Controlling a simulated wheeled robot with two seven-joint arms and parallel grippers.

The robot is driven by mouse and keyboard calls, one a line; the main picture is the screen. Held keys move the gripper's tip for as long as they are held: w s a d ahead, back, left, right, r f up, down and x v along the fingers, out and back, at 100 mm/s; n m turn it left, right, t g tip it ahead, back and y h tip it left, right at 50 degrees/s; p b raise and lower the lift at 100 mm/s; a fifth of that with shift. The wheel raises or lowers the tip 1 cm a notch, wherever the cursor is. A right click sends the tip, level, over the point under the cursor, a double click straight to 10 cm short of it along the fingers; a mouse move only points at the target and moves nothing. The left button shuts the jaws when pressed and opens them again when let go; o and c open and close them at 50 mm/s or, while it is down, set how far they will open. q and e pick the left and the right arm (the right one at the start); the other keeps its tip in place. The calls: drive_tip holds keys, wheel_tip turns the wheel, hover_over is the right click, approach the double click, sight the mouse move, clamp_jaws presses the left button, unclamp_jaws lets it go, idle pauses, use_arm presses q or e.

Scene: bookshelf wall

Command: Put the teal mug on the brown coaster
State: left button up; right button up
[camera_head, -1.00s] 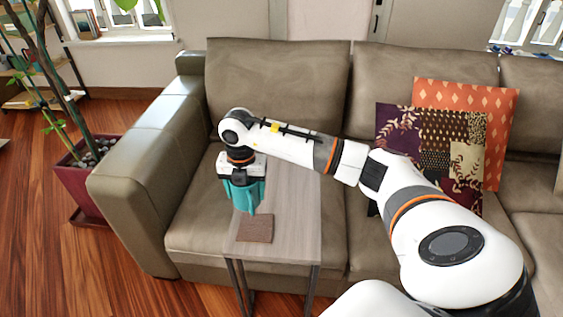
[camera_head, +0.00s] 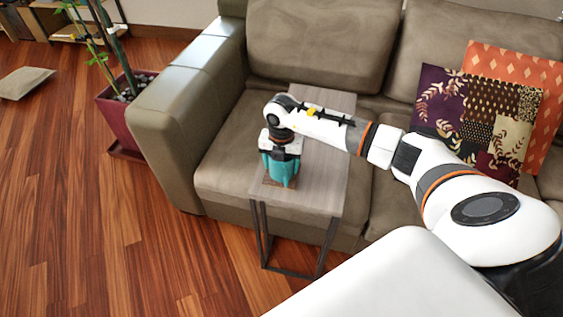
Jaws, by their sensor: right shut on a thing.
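The teal mug (camera_head: 284,173) is at the left front end of a narrow grey side table (camera_head: 318,192). My right gripper (camera_head: 281,160) points down from above and is shut on the mug. The brown coaster (camera_head: 268,182) lies under the mug, mostly hidden, with only bits of its edges showing. The mug looks upright over the coaster; I cannot tell whether its base touches it. My left gripper is not in view.
A grey-brown sofa (camera_head: 215,175) stands behind and beside the table. Patterned cushions (camera_head: 475,115) lean on it at right. A potted plant (camera_head: 118,125) stands left of the sofa arm. Wooden floor is clear at lower left.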

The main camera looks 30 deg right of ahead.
drive_tip(key=shift+f, duration=0.15)
drive_tip(key=o, duration=1.2)
drive_tip(key=shift+c, duration=0.2)
drive_tip(key=shift+r, duration=0.35)
wheel_tip(320, 180, up, 12)
drive_tip(key=shift+f, duration=0.15)
